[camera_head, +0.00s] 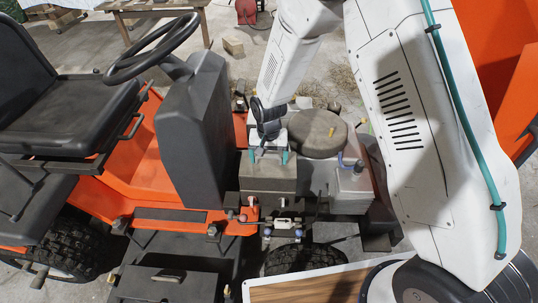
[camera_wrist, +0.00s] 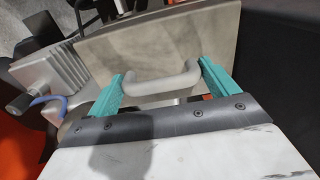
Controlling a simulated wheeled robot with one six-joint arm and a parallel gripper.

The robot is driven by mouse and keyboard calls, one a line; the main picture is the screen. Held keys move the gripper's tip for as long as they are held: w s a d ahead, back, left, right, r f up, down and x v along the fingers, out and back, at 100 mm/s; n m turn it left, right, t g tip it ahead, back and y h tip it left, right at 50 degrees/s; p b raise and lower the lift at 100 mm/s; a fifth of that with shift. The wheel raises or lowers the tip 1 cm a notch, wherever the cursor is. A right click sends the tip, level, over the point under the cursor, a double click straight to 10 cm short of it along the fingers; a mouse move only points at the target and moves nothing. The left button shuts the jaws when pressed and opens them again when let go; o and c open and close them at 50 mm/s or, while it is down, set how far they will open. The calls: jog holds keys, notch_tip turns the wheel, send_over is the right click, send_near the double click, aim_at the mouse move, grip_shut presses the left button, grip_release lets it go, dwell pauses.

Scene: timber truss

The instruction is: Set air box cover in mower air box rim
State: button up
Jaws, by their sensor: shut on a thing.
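The air box cover is a grey-brown rectangular plate (camera_wrist: 140,50) with a rounded grey handle (camera_wrist: 165,83) in the wrist view. My gripper (camera_wrist: 164,70) has one teal finger at each end of the handle and is shut on it. In the head view, my gripper (camera_head: 268,156) points down at the grey-brown box shape (camera_head: 268,185) on the mower's engine, where the cover shows. The air box rim is hidden under the cover. I cannot tell whether the cover sits in the rim or is slightly above it.
A round grey-brown engine top (camera_head: 318,133) stands close right of my gripper. A silver finned block (camera_wrist: 55,72) and blue hose (camera_wrist: 42,103) lie beside the cover. The dark console (camera_head: 195,130) and steering wheel (camera_head: 150,48) stand to the left.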

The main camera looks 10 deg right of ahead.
jog(key=o, duration=1.3)
jog(key=shift+r, duration=0.1)
notch_tip(320, 180, up, 8)
jog(key=shift+f, duration=0.2)
jog(key=s+d+r, duration=0.6)
jog(key=s+r, duration=0.3)
jog(key=s, duration=0.1)
jog(key=s+d+r+n+t, duration=0.1)
jog(key=s+d+r, duration=0.5)
jog(key=s+r, duration=0.3)
jog(key=s+d+r+n, duration=0.1)
jog(key=s+d+r, duration=0.5)
jog(key=s+r, duration=0.4)
jog(key=s, duration=0.2)
jog(key=shift+s, duration=0.3)
